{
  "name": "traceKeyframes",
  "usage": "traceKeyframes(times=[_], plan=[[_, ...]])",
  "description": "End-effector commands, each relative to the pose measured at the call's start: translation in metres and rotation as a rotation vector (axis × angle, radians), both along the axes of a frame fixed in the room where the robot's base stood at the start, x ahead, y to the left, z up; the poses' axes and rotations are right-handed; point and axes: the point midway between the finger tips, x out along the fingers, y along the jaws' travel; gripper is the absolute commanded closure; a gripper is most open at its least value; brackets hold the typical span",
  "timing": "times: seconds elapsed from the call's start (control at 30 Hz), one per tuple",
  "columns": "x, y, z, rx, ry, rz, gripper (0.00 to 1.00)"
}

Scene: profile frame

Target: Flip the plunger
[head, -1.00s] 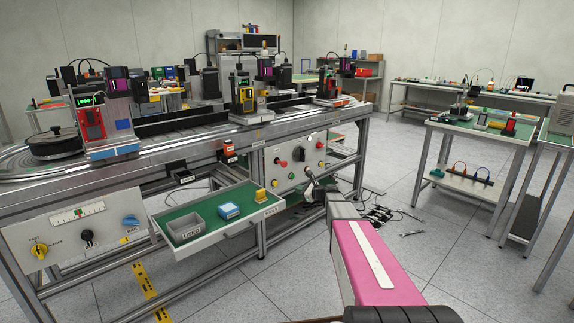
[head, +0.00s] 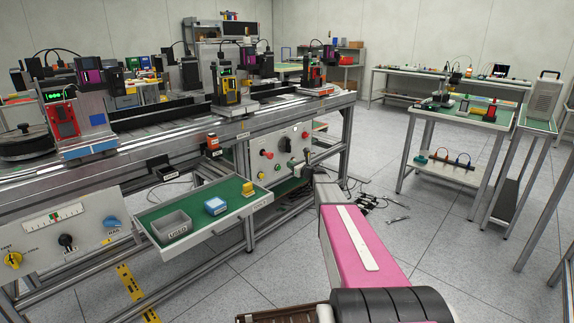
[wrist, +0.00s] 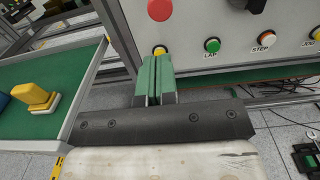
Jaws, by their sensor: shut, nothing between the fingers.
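I cannot tell for sure which part is the plunger. A round red knob (wrist: 160,9) sticks out from the grey control panel (wrist: 215,22), just beyond my fingertips in the wrist view. The red knob also shows in the head view (head: 267,154). A yellow button (wrist: 160,50) sits below it, partly hidden by my fingers. My gripper (wrist: 154,62) has green fingers, shut together and empty, pointing at the panel below the red knob. Contact cannot be told. In the head view, my gripper is small and dark by the panel's right side.
A green pull-out tray (head: 222,226) holds a grey bin (head: 171,227), a blue block (head: 215,206) and a yellow piece (head: 248,189) left of my gripper. Loose black items lie on the floor.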

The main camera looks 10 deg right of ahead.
Motion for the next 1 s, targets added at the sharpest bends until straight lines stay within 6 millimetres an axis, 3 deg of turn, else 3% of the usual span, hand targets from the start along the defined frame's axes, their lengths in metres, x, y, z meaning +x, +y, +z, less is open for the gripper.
traceKeyframes(times=[0.5, 0.7, 1.0], plan=[[0.079, 0.055, -0.001, -0.001, 0.0, 0.001, 1.0], [0.095, 0.068, -0.001, -0.001, 0.0, 0.001, 1.0], [0.099, 0.072, 0.0, -0.001, 0.0, 0.0, 1.0]])
